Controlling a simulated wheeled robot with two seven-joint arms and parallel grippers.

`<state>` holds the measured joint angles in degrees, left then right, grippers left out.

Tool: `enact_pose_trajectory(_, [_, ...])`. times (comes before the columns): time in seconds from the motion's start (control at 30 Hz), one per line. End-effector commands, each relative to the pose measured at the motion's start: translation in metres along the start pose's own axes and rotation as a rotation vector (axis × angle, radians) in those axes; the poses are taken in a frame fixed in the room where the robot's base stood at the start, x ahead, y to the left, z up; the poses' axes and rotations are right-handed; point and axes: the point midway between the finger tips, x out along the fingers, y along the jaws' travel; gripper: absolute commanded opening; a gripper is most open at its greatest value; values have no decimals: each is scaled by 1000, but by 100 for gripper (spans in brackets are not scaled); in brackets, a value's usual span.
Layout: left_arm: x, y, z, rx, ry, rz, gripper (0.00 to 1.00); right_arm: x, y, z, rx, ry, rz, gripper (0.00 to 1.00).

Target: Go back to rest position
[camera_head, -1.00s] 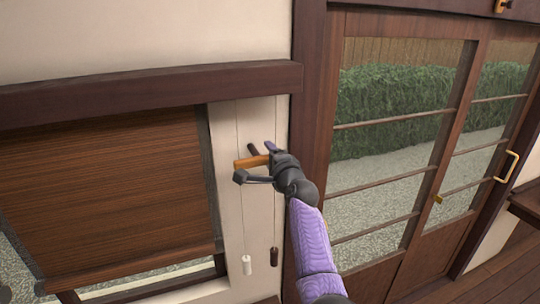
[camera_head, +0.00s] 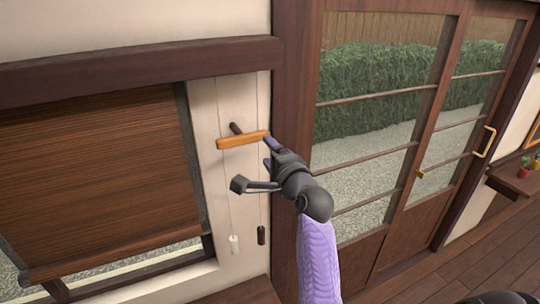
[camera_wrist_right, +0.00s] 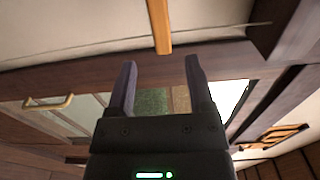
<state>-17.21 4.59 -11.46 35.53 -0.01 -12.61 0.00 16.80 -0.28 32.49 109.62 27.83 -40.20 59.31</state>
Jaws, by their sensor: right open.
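My right gripper (camera_head: 253,164) is open and empty in front of the wall between the window and the sliding doors. An orange wooden bar handle (camera_head: 240,140) on a dark peg is on the wall just above and left of it. In the head view one finger appears close to the handle's right end. In the right wrist view my open fingers (camera_wrist_right: 161,65) have nothing between them, and the handle (camera_wrist_right: 160,25) lies beyond the fingertips. My left gripper is not in view.
A brown blind (camera_head: 95,185) covers the window at left. Two cords with a white pull (camera_head: 234,245) and a dark pull (camera_head: 261,235) hang below the handle. Glazed sliding doors (camera_head: 400,195) stand at right. A shelf with small pots (camera_head: 523,171) is at the right edge.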

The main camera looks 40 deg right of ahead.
Motion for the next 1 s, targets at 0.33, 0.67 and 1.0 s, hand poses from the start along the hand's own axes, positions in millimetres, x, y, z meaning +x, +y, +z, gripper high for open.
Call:
enact_pose_trajectory(0.33, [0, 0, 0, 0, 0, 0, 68, -1, 0, 0, 0, 0, 0, 68])
enact_pose_trajectory(0.67, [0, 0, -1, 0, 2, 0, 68, -71, 101, 69, -702, -327, 380, 68])
enact_pose_trajectory(1.0, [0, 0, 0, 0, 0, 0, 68, -258, 201, 114, -1522, -1101, 724, 68])
